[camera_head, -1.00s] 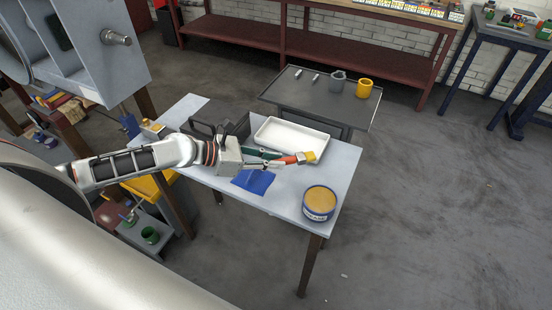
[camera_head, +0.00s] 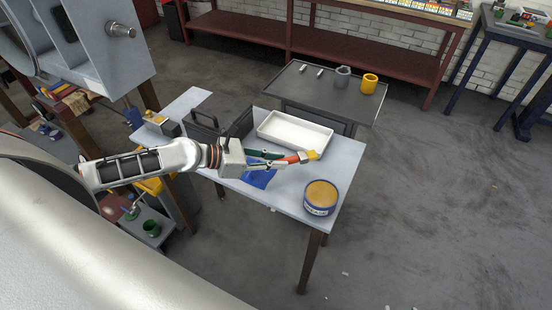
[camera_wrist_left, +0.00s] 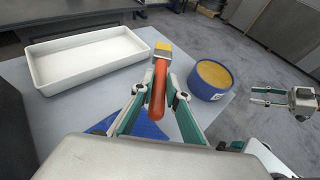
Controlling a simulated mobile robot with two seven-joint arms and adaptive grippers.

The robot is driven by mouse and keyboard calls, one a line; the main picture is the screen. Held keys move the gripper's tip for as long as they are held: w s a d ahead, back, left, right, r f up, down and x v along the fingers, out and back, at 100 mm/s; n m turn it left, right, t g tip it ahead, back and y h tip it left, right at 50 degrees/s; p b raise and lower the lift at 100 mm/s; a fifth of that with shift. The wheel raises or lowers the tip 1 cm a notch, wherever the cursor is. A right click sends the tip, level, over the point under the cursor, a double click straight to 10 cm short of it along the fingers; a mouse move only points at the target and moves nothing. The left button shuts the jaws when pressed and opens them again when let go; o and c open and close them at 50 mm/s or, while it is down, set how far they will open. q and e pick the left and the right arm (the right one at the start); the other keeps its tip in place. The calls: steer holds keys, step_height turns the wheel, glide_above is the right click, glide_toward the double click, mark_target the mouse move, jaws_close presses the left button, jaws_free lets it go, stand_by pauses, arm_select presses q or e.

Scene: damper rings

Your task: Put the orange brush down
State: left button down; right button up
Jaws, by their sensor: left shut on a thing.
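My left gripper (camera_head: 281,160) is shut on the orange brush (camera_head: 299,158), above the table. In the left wrist view the brush's orange handle (camera_wrist_left: 159,88) sits between the green-sided fingers, with its yellow head pointing away. In the head view the brush head overlaps the near right corner of the white tray (camera_head: 295,132). I cannot tell the exact height of the brush. My right gripper (camera_wrist_left: 268,96) shows at the right of the left wrist view, open and empty.
A blue tin with yellow-brown contents (camera_head: 320,198) stands at the table's near right corner. The grey table (camera_head: 345,155) has free room between tray and tin. A dark toolbox (camera_head: 203,135) is at the left.

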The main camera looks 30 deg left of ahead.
mark_target(276, 178)
arm_select(q)
steer(key=shift+f+b, duration=0.5)
steer(key=shift+f, duration=0.45)
steer(key=shift+d+f, duration=0.1)
steer(key=shift+f, duration=0.3)
steer(key=shift+f+b, duration=0.3)
steer(key=shift+b, duration=0.2)
steer(key=shift+f+b, duration=0.3)
steer(key=shift+f, duration=0.3)
arm_select(e)
steer(key=shift+w+a+f+y, duration=0.15)
steer(key=shift+w+a+f, duration=0.1)
steer(key=shift+f, duration=0.15)
steer(key=shift+w+a+f+y, duration=0.15)
steer(key=shift+a+f, duration=0.1)
steer(key=shift+f, duration=0.15)
arm_select(q)
steer(key=c, duration=2.3)
jaws_free()
arm_select(e)
steer(key=shift+r, duration=0.2)
